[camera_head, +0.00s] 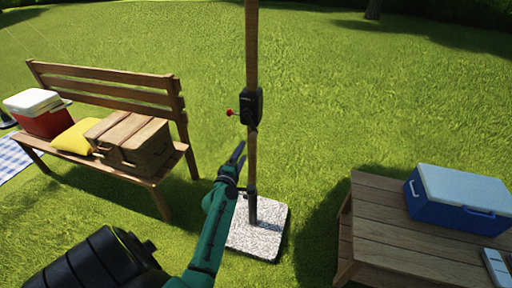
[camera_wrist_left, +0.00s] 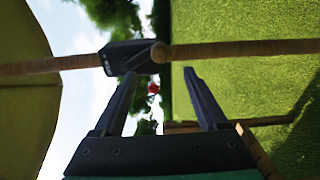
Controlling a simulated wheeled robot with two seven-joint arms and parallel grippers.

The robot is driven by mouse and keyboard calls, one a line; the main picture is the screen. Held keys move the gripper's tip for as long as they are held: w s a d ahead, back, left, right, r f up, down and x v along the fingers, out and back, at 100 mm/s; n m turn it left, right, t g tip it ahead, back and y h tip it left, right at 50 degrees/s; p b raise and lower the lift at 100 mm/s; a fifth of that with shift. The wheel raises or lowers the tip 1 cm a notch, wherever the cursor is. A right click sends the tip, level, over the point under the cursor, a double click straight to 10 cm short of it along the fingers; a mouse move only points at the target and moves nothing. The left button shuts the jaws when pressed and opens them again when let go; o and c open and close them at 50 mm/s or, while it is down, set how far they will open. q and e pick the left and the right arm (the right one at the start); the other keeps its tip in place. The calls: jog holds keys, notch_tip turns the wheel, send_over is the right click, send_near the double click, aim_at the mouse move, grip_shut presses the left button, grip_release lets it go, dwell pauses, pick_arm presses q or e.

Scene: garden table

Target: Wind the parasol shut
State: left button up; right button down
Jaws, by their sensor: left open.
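The parasol's wooden pole (camera_head: 252,60) stands upright in a speckled stone base (camera_head: 262,238). A black crank housing (camera_head: 252,107) is fixed on the pole, with a red knob (camera_head: 229,112) sticking out to its left. In the left wrist view the housing (camera_wrist_left: 124,57), the pole (camera_wrist_left: 230,48) and the red knob (camera_wrist_left: 153,88) show, with part of the green canopy (camera_wrist_left: 22,110) at the left. My left gripper (camera_head: 238,152) is open and empty, just below the knob. In the wrist view the knob lies between the fingers (camera_wrist_left: 160,88), seemingly beyond their tips. My right gripper is not in view.
A wooden bench (camera_head: 105,82) at the left holds a red and white cooler (camera_head: 45,122), a yellow cushion (camera_head: 76,137) and a wicker basket (camera_head: 146,150). A wooden table (camera_head: 385,222) at the right holds a blue cooler (camera_head: 440,200). Open lawn lies behind the pole.

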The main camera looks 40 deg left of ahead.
aim_at(250, 141)
pick_arm(q)
jog(key=x, duration=0.3)
jog(key=shift+d+f+b, duration=0.1)
jog(key=shift+b, duration=0.2)
jog(key=b+x, duration=0.2)
jog(key=x, duration=0.5)
jog(key=shift+d+b, duration=0.1)
jog(key=shift+b, duration=0.25)
jog(key=shift+w, duration=0.3)
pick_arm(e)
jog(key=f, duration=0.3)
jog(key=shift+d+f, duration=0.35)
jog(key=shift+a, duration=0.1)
